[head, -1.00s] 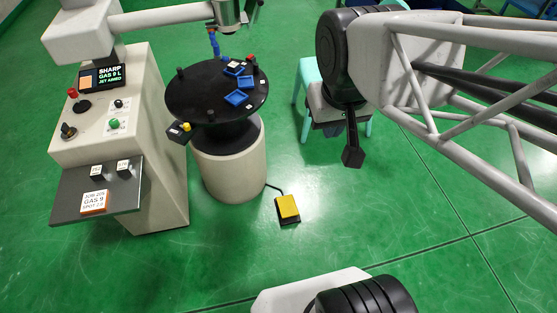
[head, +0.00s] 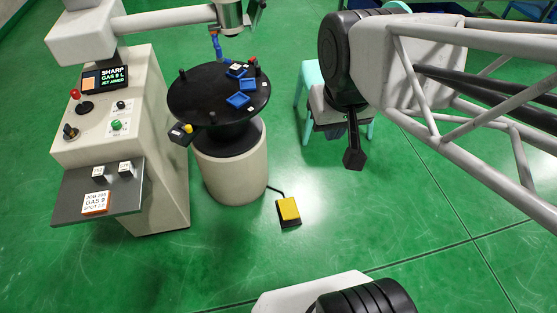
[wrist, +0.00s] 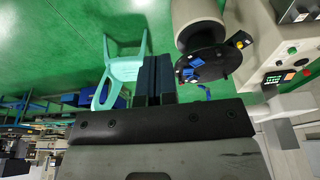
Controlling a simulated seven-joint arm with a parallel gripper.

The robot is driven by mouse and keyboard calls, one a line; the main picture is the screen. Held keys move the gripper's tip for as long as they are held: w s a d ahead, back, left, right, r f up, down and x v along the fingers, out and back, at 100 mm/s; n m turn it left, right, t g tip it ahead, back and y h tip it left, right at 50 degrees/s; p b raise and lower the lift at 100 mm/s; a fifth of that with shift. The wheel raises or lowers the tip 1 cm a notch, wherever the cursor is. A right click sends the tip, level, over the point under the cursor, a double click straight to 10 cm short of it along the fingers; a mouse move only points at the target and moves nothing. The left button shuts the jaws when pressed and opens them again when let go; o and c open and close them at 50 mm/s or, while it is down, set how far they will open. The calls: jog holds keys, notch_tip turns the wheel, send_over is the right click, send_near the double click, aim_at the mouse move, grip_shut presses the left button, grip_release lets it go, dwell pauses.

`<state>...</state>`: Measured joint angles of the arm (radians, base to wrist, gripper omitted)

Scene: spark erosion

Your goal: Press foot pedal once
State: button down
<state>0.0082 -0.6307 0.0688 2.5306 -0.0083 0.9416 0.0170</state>
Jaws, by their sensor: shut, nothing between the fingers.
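The foot pedal (head: 288,210) has a yellow top on a black base. It lies on the green floor, right of the round table's pale pedestal, with a black cable running to it. My gripper (head: 354,160) hangs high in the head view, up and to the right of the pedal in the picture and apart from it. In the wrist view my gripper's fingers (wrist: 159,62) are shut together with nothing between them. The pedal does not show in the wrist view.
The round black table (head: 200,108) carries blue trays. Left of it stands a control cabinet (head: 160,130) with a grey shelf (head: 70,200). A teal stool (wrist: 118,68) stands behind my gripper. The floor in front of and right of the pedal is clear.

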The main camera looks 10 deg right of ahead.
jog(key=w+a+f+m+y, duration=0.1)
jog(key=w+f, duration=0.1)
jog(key=w, duration=0.7)
jog(key=w+a+f+m+g+y, duration=0.1)
jog(key=w+f+y, duration=0.15)
jog(key=w, duration=0.65)
jog(key=w+a+f+m, duration=0.1)
jog(key=w+f+m, duration=0.15)
jog(key=w, duration=0.55)
jog(key=w+d+f+m+y, duration=0.2)
jog(key=w+f+m+y, duration=0.15)
jog(key=w+f, duration=1.95)
jog(key=w+d+f+m, duration=0.2)
jog(key=w+f, duration=0.1)
jog(key=f, duration=0.7)
jog(key=w+d+f+m+t, duration=0.1)
jog(key=w+f+m, duration=0.15)
jog(key=f, duration=0.85)
jog(key=w+d+f+m, duration=0.1)
jog(key=w+d+f, duration=0.15)
jog(key=f, duration=0.75)
jog(key=s+f+m, duration=0.2)
jog(key=f+m, duration=0.1)
jog(key=f, duration=1.5)
jog(key=s+f+m+h, duration=0.1)
jog(key=s+f+m, duration=0.1)
jog(key=f, duration=1.6)
jog(key=shift+s+d+f+m+t, duration=0.3)
jog(key=shift+d+m+t, duration=0.15)
jog(key=shift+m, duration=0.1)
